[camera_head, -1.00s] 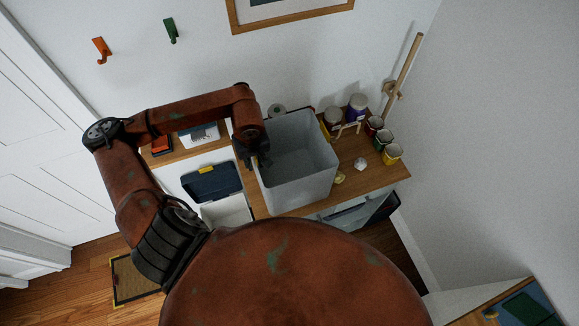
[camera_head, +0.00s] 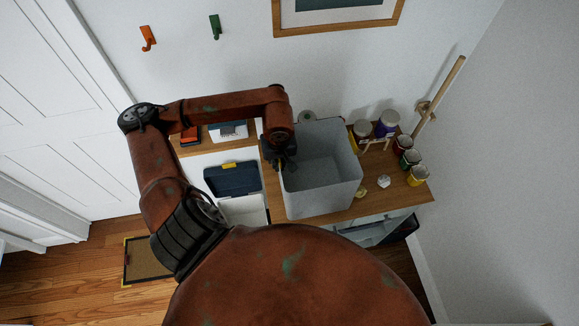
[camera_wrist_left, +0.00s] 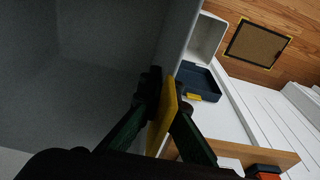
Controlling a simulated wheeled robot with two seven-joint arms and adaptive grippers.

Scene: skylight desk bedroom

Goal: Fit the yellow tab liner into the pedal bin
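The liner (camera_head: 322,183) is a large grey open-topped box over the wooden desk; I cannot tell whether it rests there. A yellow tab (camera_wrist_left: 160,128) is at its edge in the left wrist view. My left gripper (camera_head: 283,158) is at the liner's left side, its fingers closed on the tab in the left wrist view (camera_wrist_left: 160,115). The pedal bin (camera_head: 243,210) is white and stands left of the liner, its dark blue lid (camera_head: 232,181) raised. It also shows in the left wrist view (camera_wrist_left: 207,36). My right gripper is out of view.
Jars and cups (camera_head: 388,124) stand on the desk (camera_head: 395,200) right of the liner, with small pale lumps close by. A wooden rod (camera_head: 440,98) leans at the wall. A yellow-edged mat (camera_head: 146,262) lies on the floor at left.

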